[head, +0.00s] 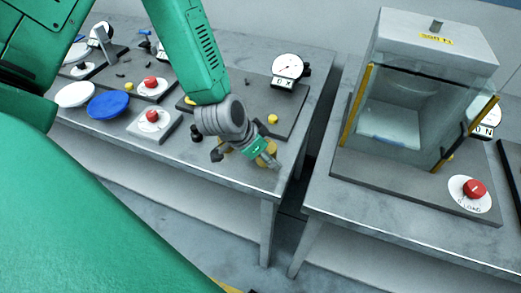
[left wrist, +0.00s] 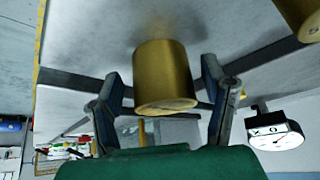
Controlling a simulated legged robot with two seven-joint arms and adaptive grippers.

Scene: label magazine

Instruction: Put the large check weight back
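A brass cylinder, seemingly the large check weight (left wrist: 166,75), stands on the grey surface in the left wrist view, which looks upside down. It is between the two fingers of my left gripper (left wrist: 165,105), with a small gap showing on each side. In the head view my left gripper (head: 250,155) is low at the front right corner of the left table, and brass (head: 269,153) shows partly behind it. The fingers look open. Where the weight belongs cannot be told. My right gripper is not in view.
A dial (head: 288,68) stands behind the gripper on a dark plate (head: 250,95); small yellow pieces lie there. Another brass piece (left wrist: 303,18) is at the wrist view's corner. Left are a red button (head: 152,116) and blue dish (head: 109,104). A glass case (head: 405,105) stands across the gap.

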